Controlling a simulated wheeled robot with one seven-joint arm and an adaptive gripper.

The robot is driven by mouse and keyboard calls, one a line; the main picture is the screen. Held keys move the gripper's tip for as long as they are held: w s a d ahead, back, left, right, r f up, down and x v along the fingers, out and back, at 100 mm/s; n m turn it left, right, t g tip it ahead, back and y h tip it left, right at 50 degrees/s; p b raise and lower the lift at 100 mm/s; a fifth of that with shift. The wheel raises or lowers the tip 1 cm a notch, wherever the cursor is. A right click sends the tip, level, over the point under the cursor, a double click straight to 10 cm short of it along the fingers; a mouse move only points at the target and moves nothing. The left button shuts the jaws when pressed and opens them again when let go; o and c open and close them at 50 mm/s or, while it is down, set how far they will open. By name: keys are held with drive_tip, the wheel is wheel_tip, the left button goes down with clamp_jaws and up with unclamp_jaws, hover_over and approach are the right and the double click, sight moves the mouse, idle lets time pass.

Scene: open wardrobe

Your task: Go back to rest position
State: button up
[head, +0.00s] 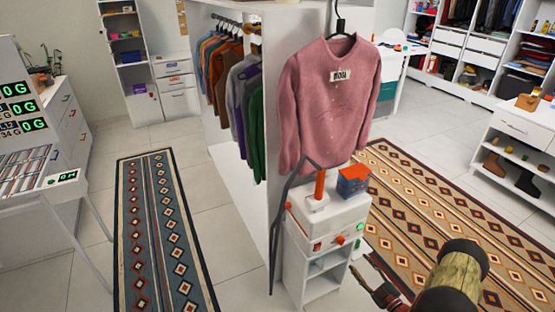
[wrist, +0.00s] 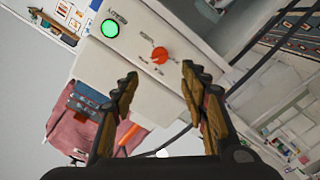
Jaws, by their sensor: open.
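My gripper (wrist: 160,76) is open in the wrist view, with nothing between its two fingers. It faces a white machine (wrist: 140,42) that has an orange knob (wrist: 159,55) and a lit green button (wrist: 110,28). In the head view my gripper (head: 366,270) is low on the right, apart from the white machine (head: 326,222) in the picture. Its fingers are small there and partly hidden by my arm.
A pink sweater (head: 330,100) hangs above the machine, beside the open wardrobe (head: 272,60). A blue box with a red lid (head: 352,184) and an orange-handled tool (head: 320,186) stand on the machine. A patterned rug (head: 430,195) lies right; tiled floor between is clear.

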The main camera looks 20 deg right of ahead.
drive_tip(key=s+a+f+n+g+y, duration=0.1)
drive_tip(key=s+a+n+g+y, duration=0.15)
drive_tip(key=a+n, duration=0.4)
drive_tip(key=s+a+f+n+g+y, duration=0.1)
drive_tip(key=a+n+y, duration=0.2)
drive_tip(key=a+n, duration=0.3)
drive_tip(key=s+a+r+n+g+y, duration=0.5)
drive_tip(key=a+r+n+g, duration=0.35)
drive_tip(key=n, duration=0.95)
drive_tip(key=s+a+r+n+h, duration=0.3)
drive_tip(key=a+r+n+h, duration=0.1)
drive_tip(key=r+n, duration=0.7)
drive_tip(key=s+a+r+n+h, duration=0.3)
drive_tip(key=a+r+n, duration=0.4)
drive_tip(key=r, duration=0.8)
drive_tip(key=s+a+r+n+h, duration=0.4)
drive_tip(key=a+r+n, duration=0.1)
drive_tip(key=r+n, duration=0.8)
drive_tip(key=shift+a+r+n+h, duration=0.3)
drive_tip(key=shift+a+n+h, duration=0.1)
drive_tip(key=shift+n, duration=0.45)
